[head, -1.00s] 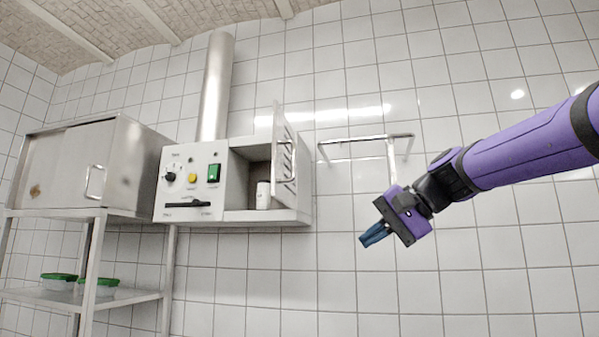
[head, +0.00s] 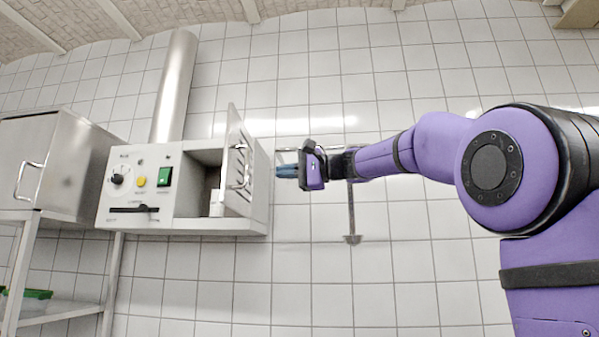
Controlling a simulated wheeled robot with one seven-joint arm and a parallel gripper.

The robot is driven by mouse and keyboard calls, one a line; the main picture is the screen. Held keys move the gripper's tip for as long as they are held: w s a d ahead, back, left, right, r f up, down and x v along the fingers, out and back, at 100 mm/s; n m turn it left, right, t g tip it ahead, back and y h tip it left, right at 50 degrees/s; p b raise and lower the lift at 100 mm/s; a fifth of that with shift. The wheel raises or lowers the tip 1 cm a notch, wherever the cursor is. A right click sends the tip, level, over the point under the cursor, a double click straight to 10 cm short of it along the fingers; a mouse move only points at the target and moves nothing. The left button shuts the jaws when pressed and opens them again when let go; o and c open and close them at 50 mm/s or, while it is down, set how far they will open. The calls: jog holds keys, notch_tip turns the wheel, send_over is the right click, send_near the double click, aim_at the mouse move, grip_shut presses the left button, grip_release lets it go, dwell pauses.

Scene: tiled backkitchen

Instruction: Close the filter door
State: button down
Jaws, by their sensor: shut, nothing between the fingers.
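The filter door (head: 237,165) is a pale metal panel with slots and a handle, hinged at the right side of the filter box (head: 140,191). It stands open, angled out from the box's open compartment (head: 199,183). A small white cylinder stands inside the compartment, partly hidden by the door. My gripper (head: 281,171) is to the right of the door, shut and empty, with its blue fingers pointing left toward the box's right side. I cannot tell whether the fingertips touch anything.
A wall rack (head: 352,238) hangs behind my gripper. A steel cabinet (head: 62,165) sits on a shelf stand at left, with a green-lidded container (head: 30,294) below. A metal pipe (head: 174,88) rises from the box. The wall below the box is clear.

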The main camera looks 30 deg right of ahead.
jog(key=x, duration=0.7)
jog(key=shift+a, duration=0.15)
